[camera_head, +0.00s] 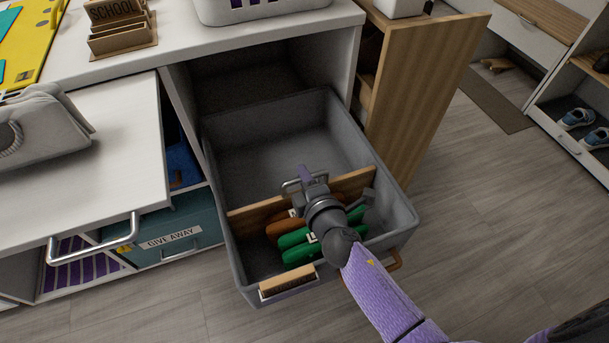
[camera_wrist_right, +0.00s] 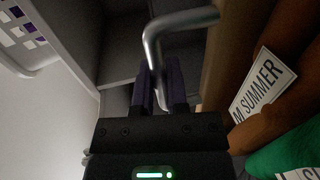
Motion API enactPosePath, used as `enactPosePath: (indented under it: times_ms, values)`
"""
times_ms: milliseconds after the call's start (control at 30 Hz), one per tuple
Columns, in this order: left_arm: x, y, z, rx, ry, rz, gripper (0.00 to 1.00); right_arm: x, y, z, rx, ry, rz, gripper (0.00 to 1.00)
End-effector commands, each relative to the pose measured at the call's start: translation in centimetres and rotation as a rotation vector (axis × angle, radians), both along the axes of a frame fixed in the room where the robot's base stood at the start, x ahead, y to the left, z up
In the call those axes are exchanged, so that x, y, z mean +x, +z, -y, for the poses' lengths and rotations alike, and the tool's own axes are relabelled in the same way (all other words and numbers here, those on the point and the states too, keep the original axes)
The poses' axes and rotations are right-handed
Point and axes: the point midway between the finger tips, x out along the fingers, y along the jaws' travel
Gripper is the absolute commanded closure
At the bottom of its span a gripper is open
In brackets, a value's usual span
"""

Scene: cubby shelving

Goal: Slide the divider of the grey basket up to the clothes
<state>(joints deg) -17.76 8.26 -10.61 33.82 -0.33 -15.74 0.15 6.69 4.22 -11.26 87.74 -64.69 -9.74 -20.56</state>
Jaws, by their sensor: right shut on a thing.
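The grey basket (camera_head: 218,165) is pulled out of its cubby. A wooden divider (camera_head: 250,217) stands across it, with an empty space on the cubby side. On the front side lie folded clothes, green (camera_head: 292,239) and orange-brown (camera_head: 277,228), close to the divider. My right gripper (camera_head: 306,176) is above the divider, shut on its metal handle (camera_head: 288,183). In the right wrist view the fingers (camera_wrist_right: 163,85) close around the bent metal handle (camera_wrist_right: 182,22), and the green clothes (camera_wrist_right: 288,150) show at right. My arm hides part of the clothes. My left gripper is not in view.
A white drawer (camera_head: 100,150) with a metal handle sticks out at left. Below it is a teal "GIVE AWAY" bin (camera_head: 180,228). A wooden panel (camera_head: 420,100) stands open just right of the basket. Open floor (camera_head: 480,210) lies at right.

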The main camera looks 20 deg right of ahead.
Motion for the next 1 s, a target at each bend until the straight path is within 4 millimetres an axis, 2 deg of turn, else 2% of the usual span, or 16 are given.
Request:
enactPosePath:
  times_ms: [500,1000]
  values:
    - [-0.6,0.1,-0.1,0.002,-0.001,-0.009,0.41,0.0,-0.1,0.0,0.000,0.000,-0.001,1.00]
    - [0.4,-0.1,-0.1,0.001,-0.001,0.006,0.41,0.0,-0.1,0.0,0.000,0.000,-0.002,1.00]
